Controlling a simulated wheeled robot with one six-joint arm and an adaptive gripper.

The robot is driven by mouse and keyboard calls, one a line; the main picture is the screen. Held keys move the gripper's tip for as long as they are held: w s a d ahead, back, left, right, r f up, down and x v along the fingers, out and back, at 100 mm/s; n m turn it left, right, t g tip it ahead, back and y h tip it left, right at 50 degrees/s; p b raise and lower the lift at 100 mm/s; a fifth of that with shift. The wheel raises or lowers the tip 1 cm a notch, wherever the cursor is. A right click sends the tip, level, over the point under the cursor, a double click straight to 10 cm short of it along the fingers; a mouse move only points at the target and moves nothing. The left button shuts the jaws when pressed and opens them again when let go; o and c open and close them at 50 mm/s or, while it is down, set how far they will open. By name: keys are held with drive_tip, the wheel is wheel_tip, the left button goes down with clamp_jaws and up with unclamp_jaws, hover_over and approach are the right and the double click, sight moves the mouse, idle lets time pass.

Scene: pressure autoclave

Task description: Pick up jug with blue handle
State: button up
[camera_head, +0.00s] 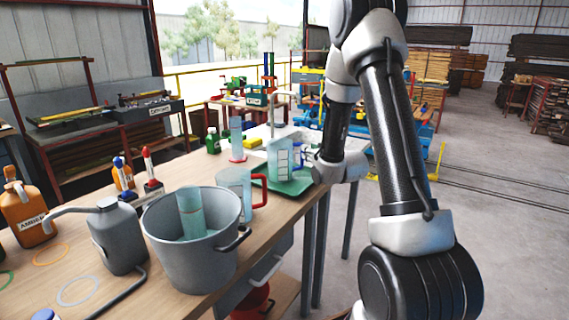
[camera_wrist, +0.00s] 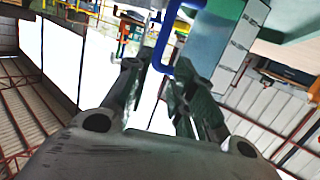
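The jug with the blue handle (camera_head: 279,162) is clear, with white markings, and stands upright in a green tray (camera_head: 290,188) on the bench. Its blue handle (camera_head: 299,153) is on its right side, towards my wrist. The wrist view is tilted and shows the jug (camera_wrist: 212,45) and handle (camera_wrist: 164,38) close up. My gripper (camera_wrist: 160,72) is open, with one finger on either side of the handle's near end. I cannot tell whether either finger touches it. In the head view the gripper is mostly hidden by my wrist.
A jug with a red handle (camera_head: 236,183) stands left of the tray, near a large grey pot (camera_head: 190,255) holding a clear cylinder. A tall cylinder with a red base (camera_head: 237,140) stands behind. A tap (camera_head: 285,98) rises beyond the jug. The floor at right is clear.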

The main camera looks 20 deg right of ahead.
sight(302, 166)
drive_tip(key=f+t, duration=0.1)
drive_tip(key=f, duration=0.1)
drive_tip(key=d+f+t, duration=0.1)
drive_tip(key=f, duration=0.1)
drive_tip(key=shift+w, duration=0.25)
drive_tip(key=w, duration=0.7)
drive_tip(key=shift+w+a+r, duration=0.1)
drive_tip(key=shift+w+a, duration=0.1)
drive_tip(key=shift+c, duration=0.2)
clamp_jaws()
